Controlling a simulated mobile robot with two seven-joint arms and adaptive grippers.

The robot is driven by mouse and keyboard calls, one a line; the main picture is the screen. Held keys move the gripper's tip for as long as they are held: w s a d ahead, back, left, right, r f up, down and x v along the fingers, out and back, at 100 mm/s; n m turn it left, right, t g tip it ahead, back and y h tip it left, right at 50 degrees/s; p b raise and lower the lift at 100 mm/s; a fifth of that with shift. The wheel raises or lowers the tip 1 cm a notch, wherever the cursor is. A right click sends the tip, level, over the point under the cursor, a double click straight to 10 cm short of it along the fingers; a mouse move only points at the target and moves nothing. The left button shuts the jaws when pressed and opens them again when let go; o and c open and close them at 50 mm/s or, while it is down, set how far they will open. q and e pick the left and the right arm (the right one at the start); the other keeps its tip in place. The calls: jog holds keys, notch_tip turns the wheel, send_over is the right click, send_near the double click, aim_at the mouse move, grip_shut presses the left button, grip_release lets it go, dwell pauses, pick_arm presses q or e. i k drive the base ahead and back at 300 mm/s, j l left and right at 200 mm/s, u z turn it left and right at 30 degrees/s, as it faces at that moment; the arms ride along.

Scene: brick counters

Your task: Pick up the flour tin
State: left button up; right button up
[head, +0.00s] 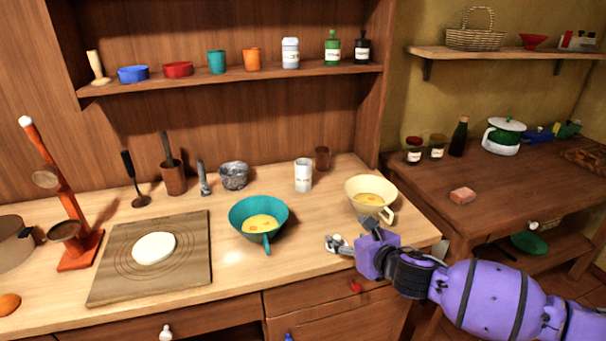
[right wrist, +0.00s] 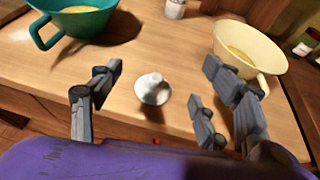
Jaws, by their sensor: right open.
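A white cylindrical tin (head: 303,174) with a dark-lettered label stands upright on the wooden counter, between the teal bowl and the cream bowl; I cannot read its label for sure. Its lower part shows at the top of the right wrist view (right wrist: 175,9). Another white labelled container (head: 290,53) stands on the shelf above. My right gripper (head: 347,243) is open and empty over the counter's front edge, nearer to me than the tin and to its right. A small white object (right wrist: 153,89) shows between its fingers in the wrist view, apart from them. My left gripper is not in view.
The teal bowl (head: 240,215) and cream bowl (head: 353,190), both with yellow contents, flank the way to the tin. The counter just in front of the tin is clear.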

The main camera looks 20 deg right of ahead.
aim_at(303, 165)
jog(key=i+l, duration=0.1)
jog(key=i, duration=0.85)
